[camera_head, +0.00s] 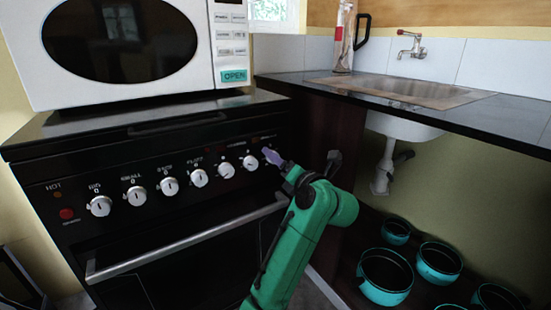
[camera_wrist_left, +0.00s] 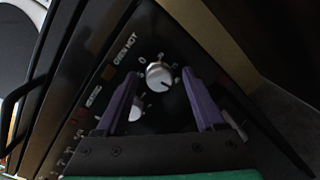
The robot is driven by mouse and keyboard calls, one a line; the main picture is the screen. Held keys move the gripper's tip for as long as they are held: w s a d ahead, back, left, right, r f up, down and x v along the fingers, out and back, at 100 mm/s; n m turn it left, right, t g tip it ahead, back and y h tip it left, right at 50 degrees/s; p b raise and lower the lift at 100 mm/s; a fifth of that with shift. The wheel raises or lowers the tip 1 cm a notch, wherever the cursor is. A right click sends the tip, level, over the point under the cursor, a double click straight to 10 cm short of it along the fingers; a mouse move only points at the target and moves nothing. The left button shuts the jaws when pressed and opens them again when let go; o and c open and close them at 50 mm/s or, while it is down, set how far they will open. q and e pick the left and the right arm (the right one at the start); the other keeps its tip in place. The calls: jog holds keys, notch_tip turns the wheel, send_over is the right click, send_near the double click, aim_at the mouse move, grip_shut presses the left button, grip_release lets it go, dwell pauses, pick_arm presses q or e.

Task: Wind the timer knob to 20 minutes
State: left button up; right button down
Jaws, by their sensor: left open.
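A row of silver-white knobs runs along the black front panel of the stove (camera_head: 190,225) in the head view. At its right end, a knob (camera_head: 267,151) is mostly hidden by my left gripper (camera_head: 275,158). In the left wrist view, a round pale knob (camera_wrist_left: 158,75) with markings around it lies between the purple fingers of my left gripper (camera_wrist_left: 160,82). The fingers are apart, with a visible gap to the knob on each side. The exact minute setting is too small to read. My right gripper is not in view.
A white microwave (camera_head: 130,50) stands on the stove top. The oven handle (camera_head: 180,240) juts out below the knobs. A neighbouring knob (camera_wrist_left: 137,108) sits close by. To the right are a dark counter (camera_head: 490,105) with a sink and several teal pots (camera_head: 385,290) beneath it.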

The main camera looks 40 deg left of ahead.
pick_arm(q)
jog(key=shift+s+d, duration=0.1)
jog(key=shift+c, duration=1)
grip_shut()
jog(key=shift+o, duration=1)
grip_release()
